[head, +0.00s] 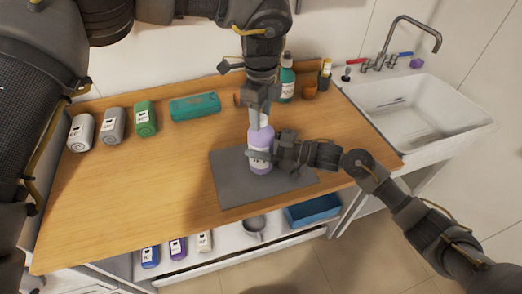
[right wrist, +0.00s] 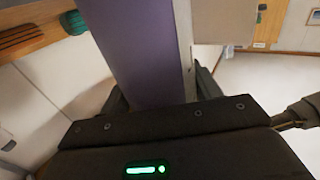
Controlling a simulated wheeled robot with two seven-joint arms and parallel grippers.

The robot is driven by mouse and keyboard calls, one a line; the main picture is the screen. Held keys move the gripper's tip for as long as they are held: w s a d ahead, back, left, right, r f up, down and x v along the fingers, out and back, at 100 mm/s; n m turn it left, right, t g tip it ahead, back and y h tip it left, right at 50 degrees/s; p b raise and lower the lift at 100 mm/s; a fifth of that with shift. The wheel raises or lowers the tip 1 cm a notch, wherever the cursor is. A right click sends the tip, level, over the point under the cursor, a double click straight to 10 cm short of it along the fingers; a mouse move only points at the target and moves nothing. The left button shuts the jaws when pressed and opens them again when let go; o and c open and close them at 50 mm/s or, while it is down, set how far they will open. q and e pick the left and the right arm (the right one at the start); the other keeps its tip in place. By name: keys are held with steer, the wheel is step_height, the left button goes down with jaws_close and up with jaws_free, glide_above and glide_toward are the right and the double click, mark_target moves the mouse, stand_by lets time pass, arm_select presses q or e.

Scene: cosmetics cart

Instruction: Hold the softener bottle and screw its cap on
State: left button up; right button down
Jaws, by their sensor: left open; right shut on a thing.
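The lavender softener bottle (head: 259,138) stands upright on the dark grey mat (head: 232,187). My right gripper (head: 264,153) comes in from the right and is shut on the bottle's body, around its label. In the right wrist view the bottle's purple side (right wrist: 140,45) fills the space between my right fingers. My left gripper (head: 262,108) points down directly above the bottle with its jaws open. A pale piece (head: 263,120) shows at the bottle's top below the left fingers. I cannot tell whether it is the cap or the neck, as the fingers partly hide it.
A teal case (head: 195,106) lies at the back. A teal bottle (head: 287,80) stands behind my left gripper. A sink (head: 435,125) is at the right, with a small purple object (head: 417,63) behind it.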

arm_select(q)
jaws_close()
steer(key=m, duration=0.5)
steer(key=shift+m, duration=0.4)
steer(key=m, duration=0.6)
steer(key=shift+o, duration=0.7)
jaws_free()
steer(key=shift+f, duration=0.1)
step_height(320, 180, up, 12)
